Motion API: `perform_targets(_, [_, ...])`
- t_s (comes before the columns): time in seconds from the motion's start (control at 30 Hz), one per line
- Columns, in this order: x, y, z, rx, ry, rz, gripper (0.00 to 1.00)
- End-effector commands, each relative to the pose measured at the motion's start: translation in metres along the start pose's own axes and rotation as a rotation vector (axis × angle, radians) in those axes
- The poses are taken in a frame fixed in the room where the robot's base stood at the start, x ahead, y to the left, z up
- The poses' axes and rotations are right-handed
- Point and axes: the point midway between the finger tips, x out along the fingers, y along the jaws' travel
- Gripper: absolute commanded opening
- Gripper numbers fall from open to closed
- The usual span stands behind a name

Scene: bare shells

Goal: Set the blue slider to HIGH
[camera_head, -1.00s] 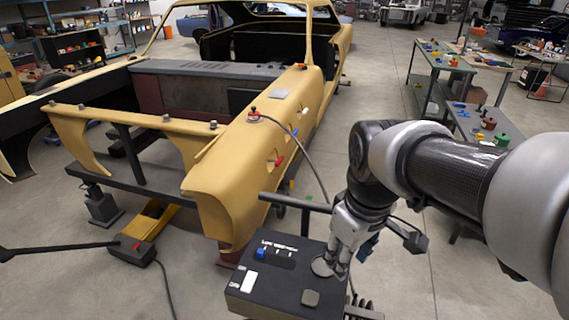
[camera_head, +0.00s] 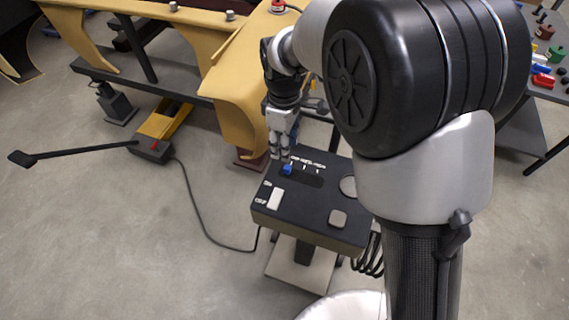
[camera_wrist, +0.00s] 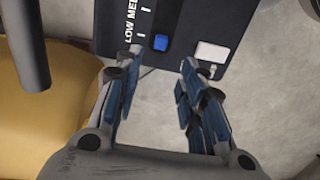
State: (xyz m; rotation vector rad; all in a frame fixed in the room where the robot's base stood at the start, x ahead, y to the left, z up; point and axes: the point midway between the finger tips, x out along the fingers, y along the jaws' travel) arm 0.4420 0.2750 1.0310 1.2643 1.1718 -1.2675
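The blue slider (camera_head: 287,169) is a small blue knob at the left end of its slot, on top of a black control box (camera_head: 322,222). In the wrist view the blue slider (camera_wrist: 160,42) lies just beyond my fingertips, near the LOW end of the printed LOW, MED scale; the HIGH label is cut off. My gripper (camera_head: 281,158) points down at the slider's far side. In the wrist view my gripper (camera_wrist: 163,58) is open, its two blue-padded fingers apart with nothing between them. Whether a fingertip touches the knob cannot be told.
The box also carries a white rocker switch (camera_head: 275,197), a grey square button (camera_head: 338,219) and a round grey disc (camera_head: 348,186). A yellow car body (camera_head: 235,85) stands close behind the gripper. A jack with a long handle (camera_head: 150,147) lies left. Open floor is at front left.

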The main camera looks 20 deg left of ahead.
Motion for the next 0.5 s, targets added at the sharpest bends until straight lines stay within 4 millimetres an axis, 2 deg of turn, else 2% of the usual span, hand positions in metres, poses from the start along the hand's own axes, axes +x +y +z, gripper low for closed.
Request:
perform_targets(0.03, [0.015,-0.001,0.001,0.001,-0.002,-0.002,0.37])
perform_targets(0.2, [0.052,-0.001,0.001,0.001,-0.002,-0.003,0.37])
perform_targets(0.33, [0.073,0.0,0.001,0.001,-0.001,-0.001,0.37])
perform_targets(0.5, [0.089,0.0,0.0,0.001,0.0,0.0,0.37])
